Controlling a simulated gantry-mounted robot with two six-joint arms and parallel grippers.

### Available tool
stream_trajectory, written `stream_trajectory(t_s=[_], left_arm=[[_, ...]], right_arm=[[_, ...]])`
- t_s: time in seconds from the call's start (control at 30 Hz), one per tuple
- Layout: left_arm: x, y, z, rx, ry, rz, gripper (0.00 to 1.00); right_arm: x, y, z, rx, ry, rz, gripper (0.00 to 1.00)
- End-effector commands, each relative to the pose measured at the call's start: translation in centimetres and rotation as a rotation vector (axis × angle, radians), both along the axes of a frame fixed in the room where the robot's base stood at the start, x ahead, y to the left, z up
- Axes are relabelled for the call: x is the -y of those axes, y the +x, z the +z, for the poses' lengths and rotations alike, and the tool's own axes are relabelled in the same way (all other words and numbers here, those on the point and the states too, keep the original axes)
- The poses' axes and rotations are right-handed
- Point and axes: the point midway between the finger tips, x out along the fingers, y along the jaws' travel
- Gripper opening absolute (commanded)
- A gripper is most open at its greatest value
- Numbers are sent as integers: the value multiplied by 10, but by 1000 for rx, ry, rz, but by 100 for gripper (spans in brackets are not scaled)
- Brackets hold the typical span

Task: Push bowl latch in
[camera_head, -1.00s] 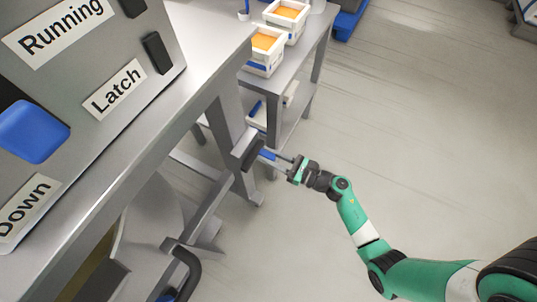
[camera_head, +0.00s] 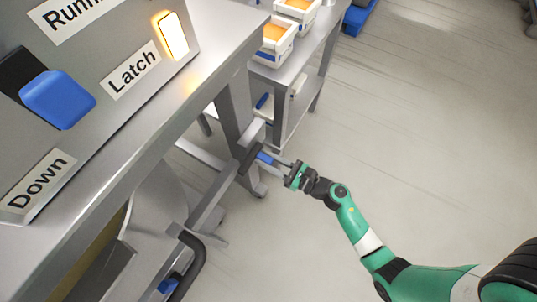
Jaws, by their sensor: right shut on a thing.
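The bowl latch shows as a grey bar with a dark end (camera_head: 249,158) on the machine's frame below the table top. My right gripper (camera_head: 266,159), on the green arm coming in from the right, is at the latch's dark end. Its fingers are close together and appear shut on the latch, with a blue part showing between them. The exact contact is small and partly hidden. The indicator light (camera_head: 171,36) beside the "Latch" label (camera_head: 131,70) glows yellow-white. My left gripper is not in view.
The control panel has a blue lever (camera_head: 58,99) above a "Down" label (camera_head: 38,186). A curved dark handle (camera_head: 191,262) is at the bottom. A side table (camera_head: 285,72) holds white containers with orange contents (camera_head: 276,36). The floor at right is clear.

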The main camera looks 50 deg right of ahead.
Motion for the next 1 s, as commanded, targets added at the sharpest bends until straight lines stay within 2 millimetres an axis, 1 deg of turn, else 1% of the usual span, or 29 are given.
stream_trajectory(t_s=[0.07,0.1,0.23,0.63,0.73,0.87,0.97,1.0], left_arm=[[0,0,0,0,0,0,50],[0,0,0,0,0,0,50],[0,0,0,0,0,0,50],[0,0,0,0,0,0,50],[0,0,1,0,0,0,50],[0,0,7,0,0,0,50],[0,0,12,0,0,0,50],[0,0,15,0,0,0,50]], right_arm=[[-1,0,1,3,-1,6,0],[-1,0,2,3,-1,6,37],[-1,0,1,3,-1,4,60],[0,0,1,2,-1,1,60],[1,-3,1,1,-1,0,60],[6,-20,2,-1,2,-2,60],[12,-42,3,-1,1,-6,60],[15,-53,3,-2,1,-7,60]])
